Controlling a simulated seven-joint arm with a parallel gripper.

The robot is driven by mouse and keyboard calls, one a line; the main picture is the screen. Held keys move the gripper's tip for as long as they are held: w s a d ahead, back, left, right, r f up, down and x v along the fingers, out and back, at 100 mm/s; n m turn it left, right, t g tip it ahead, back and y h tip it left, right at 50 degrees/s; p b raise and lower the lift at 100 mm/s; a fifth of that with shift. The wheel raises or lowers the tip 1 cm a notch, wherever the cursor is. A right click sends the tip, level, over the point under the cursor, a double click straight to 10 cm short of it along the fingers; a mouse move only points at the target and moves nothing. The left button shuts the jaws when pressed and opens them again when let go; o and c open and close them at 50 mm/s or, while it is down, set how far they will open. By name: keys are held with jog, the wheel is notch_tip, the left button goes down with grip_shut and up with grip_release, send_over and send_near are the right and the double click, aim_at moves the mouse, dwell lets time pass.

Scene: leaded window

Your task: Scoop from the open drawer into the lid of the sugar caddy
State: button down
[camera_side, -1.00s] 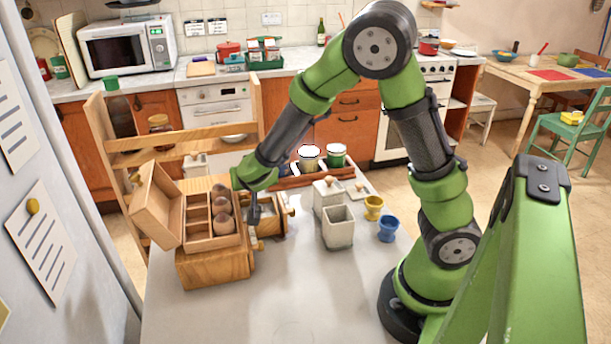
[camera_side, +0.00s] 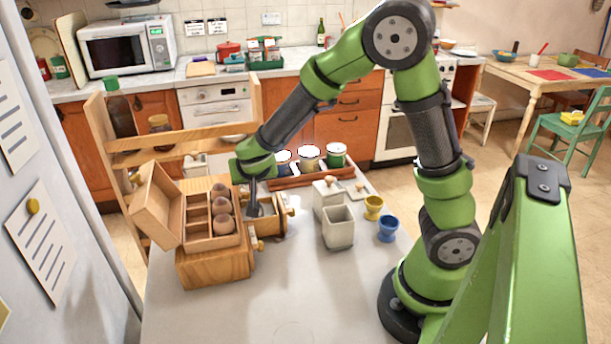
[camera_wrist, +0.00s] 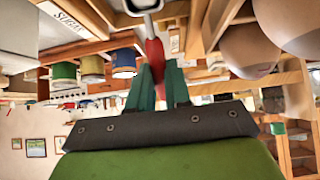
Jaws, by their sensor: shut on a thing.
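My gripper (camera_side: 254,181) is shut on a scoop, whose red handle (camera_wrist: 154,58) shows between the green fingers in the wrist view. The scoop's grey metal head (camera_side: 254,209) points down over the open wooden drawer (camera_side: 276,227); I cannot tell whether it touches the contents or carries any. Two pale square caddies stand right of the drawer: one with a knobbed lid (camera_side: 328,184) on top, the other open (camera_side: 338,228).
A wooden tray with several jars (camera_side: 308,158) is behind. The front counter (camera_side: 300,290) is clear.

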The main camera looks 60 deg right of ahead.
jog(key=shift+w+r, duration=0.15)
jog(key=shift+r, duration=0.15)
jog(key=shift+w+d+r+g+y, duration=0.75)
jog(key=shift+d+r+g+y, duration=0.2)
jog(key=shift+g+y, duration=0.15)
jog(key=shift+w+d+r+g+y, duration=0.3)
jog(key=shift+w+g+y, duration=0.05)
jog(key=shift+g+y, duration=0.4)
jog(key=shift+w+d+r+g+y, duration=0.25)
jog(key=shift+w+r+g+y, duration=0.1)
jog(key=shift+g+y, duration=0.4)
